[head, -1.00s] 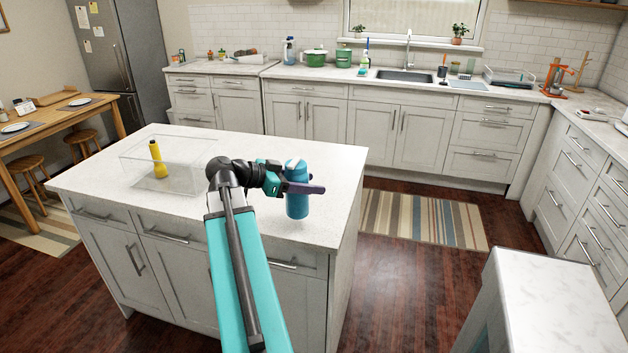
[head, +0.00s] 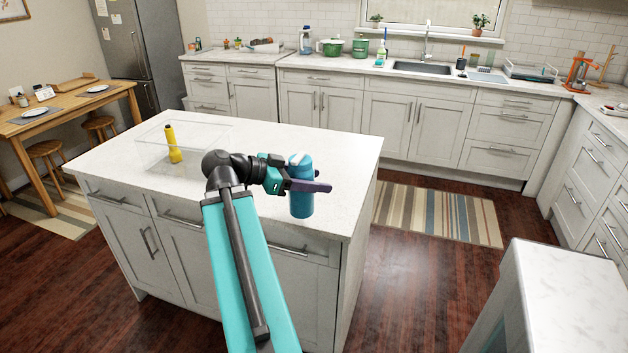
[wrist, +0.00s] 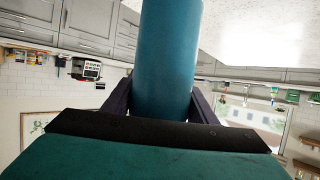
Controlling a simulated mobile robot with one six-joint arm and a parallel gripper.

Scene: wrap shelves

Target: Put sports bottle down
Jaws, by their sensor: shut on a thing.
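The sports bottle (head: 301,203) is blue with a pale top and stands upright in the head view, at the right end of the white island counter. My gripper (head: 312,187) is shut on it from the left, around its middle. In the wrist view the bottle (wrist: 168,60) runs between my two dark fingers (wrist: 160,108). Its base is close to the island top (head: 260,140); I cannot tell if it touches.
A clear open box (head: 205,162) with a yellow flashlight (head: 173,145) stands on the left of the island. The counter between box and bottle is partly covered by my arm. A striped rug (head: 440,213) lies on the floor beyond the island.

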